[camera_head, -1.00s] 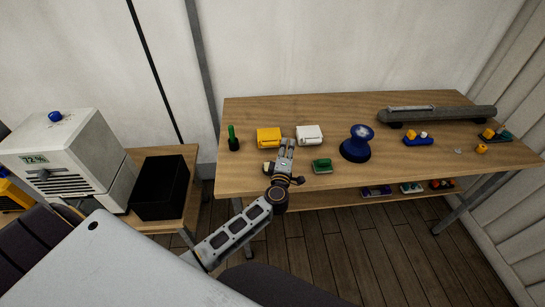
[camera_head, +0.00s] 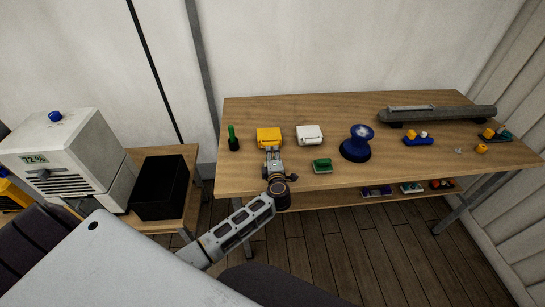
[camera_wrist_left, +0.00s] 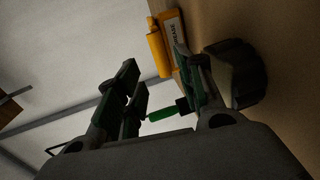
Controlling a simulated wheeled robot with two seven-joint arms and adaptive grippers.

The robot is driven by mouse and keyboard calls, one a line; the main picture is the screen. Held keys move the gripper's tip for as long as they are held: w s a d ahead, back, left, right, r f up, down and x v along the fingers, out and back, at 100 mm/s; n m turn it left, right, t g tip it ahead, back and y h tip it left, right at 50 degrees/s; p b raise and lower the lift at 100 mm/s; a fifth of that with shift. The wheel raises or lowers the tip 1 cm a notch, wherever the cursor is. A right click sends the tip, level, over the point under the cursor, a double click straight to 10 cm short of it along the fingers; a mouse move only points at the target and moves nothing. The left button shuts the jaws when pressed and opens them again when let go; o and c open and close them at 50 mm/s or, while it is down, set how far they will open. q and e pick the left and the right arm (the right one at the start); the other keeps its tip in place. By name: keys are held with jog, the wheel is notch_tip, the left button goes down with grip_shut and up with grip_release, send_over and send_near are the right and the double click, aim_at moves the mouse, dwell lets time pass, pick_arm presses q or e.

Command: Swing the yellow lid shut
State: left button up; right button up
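The yellow box (camera_head: 268,135) sits on the long table, left of a white one. In the left wrist view the yellow box (camera_wrist_left: 174,38) shows a printed label on one face and a yellow edge piece standing out beside it. I cannot tell how far its lid is open. My left gripper (camera_head: 271,152) is just in front of the yellow box, fingers pointing at it. In the left wrist view its two fingers (camera_wrist_left: 160,85) are spread with nothing gripped between them. Contact with the box cannot be made out. My right gripper is not in view.
A white box (camera_head: 309,134), a green block (camera_head: 322,165) and a blue round stand (camera_head: 356,144) lie to the right. A green-handled tool (camera_head: 233,138) stands upright to the left. A long grey bar (camera_head: 438,115) lies at the back right. A black bin (camera_head: 160,187) stands left.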

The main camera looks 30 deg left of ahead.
aim_at(271, 145)
pick_arm(q)
jog(key=shift+b+x, duration=2.75)
jog(key=shift+x, duration=1.2)
jog(key=shift+c, duration=0.3)
grip_shut()
jog(key=shift+r+p, duration=0.1)
jog(key=shift+p, duration=0.2)
jog(key=shift+w+r+p, duration=0.15)
jog(key=shift+r+p, duration=1.05)
jog(key=shift+r, duration=0.05)
jog(key=shift+w+a+r, duration=0.1)
jog(key=shift+r, duration=0.1)
jog(key=shift+p, duration=0.3)
